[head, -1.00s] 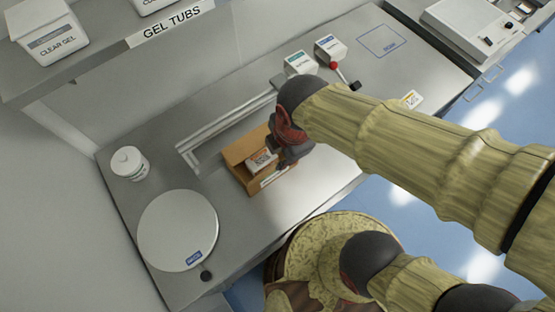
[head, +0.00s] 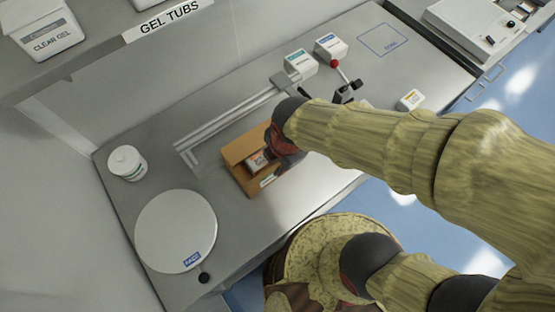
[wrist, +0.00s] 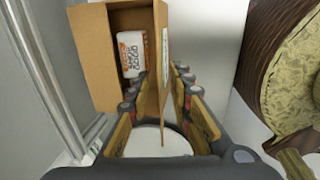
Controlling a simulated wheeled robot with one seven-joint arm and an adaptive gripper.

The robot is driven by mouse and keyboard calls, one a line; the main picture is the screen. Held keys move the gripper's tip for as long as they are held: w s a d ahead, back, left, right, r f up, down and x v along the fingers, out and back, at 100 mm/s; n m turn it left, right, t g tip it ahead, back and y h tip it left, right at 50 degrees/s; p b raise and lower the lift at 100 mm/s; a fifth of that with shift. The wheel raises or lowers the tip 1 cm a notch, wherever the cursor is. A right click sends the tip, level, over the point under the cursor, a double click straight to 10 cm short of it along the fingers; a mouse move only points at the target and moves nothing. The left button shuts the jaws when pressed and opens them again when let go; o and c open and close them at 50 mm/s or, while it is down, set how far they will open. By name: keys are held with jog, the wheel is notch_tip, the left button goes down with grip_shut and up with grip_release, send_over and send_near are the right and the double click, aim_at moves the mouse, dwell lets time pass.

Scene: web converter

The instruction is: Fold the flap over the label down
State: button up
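An open brown cardboard box (head: 238,154) stands on the grey bench, and the wrist view shows its inside (wrist: 97,50). A white and orange packet (head: 257,161) lies in it, seen also in the wrist view (wrist: 131,54). A white label with green print (wrist: 165,52) is on the box's near-side panel (wrist: 156,95), which stands up; the label also shows in the head view (head: 267,181). My gripper (wrist: 155,92) is open, with one finger on each side of this panel. Contact cannot be told. In the head view my gripper partly hides the box's right end.
A round white plate (head: 175,232) and a white lidded jar (head: 127,163) stand to the left. A metal rail frame (head: 225,122) runs behind the box. A red-knobbed lever (head: 340,67), small white tubs (head: 300,63) and a yellow-marked tub (head: 410,99) are to the right.

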jog(key=shift+c, duration=0.2)
grip_shut()
dwell(0.4)
